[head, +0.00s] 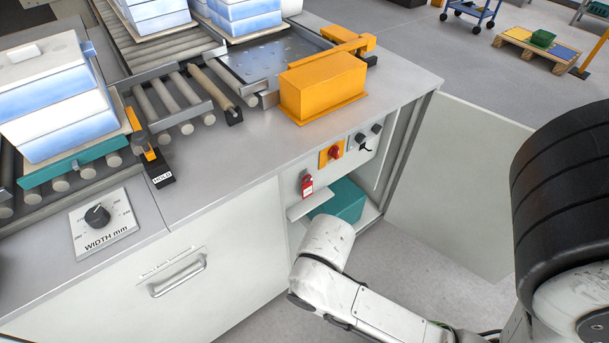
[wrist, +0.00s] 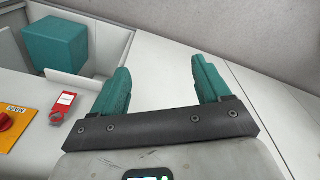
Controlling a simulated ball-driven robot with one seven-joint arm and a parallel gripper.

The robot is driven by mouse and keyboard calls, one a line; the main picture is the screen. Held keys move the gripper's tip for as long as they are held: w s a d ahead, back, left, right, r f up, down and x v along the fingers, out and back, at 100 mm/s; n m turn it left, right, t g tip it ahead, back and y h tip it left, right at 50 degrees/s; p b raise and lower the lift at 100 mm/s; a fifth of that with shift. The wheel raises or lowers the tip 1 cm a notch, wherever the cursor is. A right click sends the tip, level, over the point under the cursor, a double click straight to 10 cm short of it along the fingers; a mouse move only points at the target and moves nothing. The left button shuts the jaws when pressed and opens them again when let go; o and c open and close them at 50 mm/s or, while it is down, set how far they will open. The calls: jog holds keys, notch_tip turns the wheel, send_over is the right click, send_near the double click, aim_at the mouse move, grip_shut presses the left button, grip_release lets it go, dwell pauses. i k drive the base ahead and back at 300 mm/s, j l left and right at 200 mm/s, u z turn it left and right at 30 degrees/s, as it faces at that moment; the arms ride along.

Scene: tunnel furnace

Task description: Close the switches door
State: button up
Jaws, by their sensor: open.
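The switches door (head: 465,165) is a pale flat panel. It stands swung open at the right end of the cabinet, away from the opening. The open compartment shows a red rotary switch on a yellow plate (head: 332,153), a red padlock tag (head: 307,186) and a teal box (head: 340,200). In the wrist view my gripper (wrist: 161,70) is open and empty, with two teal fingers apart. Pale panel surfaces lie beyond the fingers; I cannot tell whether they touch. In the head view my gripper is hidden behind my own wrist, in front of the compartment.
An orange box (head: 322,85) and a roller conveyor with blue-and-white stacks (head: 55,95) are on the worktop. A drawer with a handle (head: 178,275) is at the left front. Grey floor (head: 385,275) is clear between the cabinet and door.

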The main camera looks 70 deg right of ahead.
aim_at(451, 194)
jog(key=k, duration=0.55)
jog(key=k+l, duration=0.2)
jog(key=k, duration=0.25)
jog(key=k+l+u, duration=0.1)
jog(key=k, duration=0.3)
jog(key=k+l, duration=0.2)
jog(key=k, duration=0.25)
jog(key=k+l, duration=0.15)
jog(key=l, duration=0.25)
jog(key=k+l+u, duration=0.1)
jog(key=l, duration=0.3)
jog(key=k+l, duration=0.25)
jog(key=l, duration=0.15)
jog(key=k+l+u, duration=0.1)
jog(key=l, duration=0.25)
jog(key=k+l, duration=0.3)
jog(key=k+l+u, duration=0.1)
jog(key=l, duration=0.35)
jog(key=k+l, duration=0.15)
jog(key=l, duration=0.25)
jog(key=k+l, duration=0.1)
jog(key=l, duration=0.25)
jog(key=k+l, duration=0.15)
jog(key=l, duration=0.25)
jog(key=k+l, duration=0.1)
jog(key=l, duration=0.3)
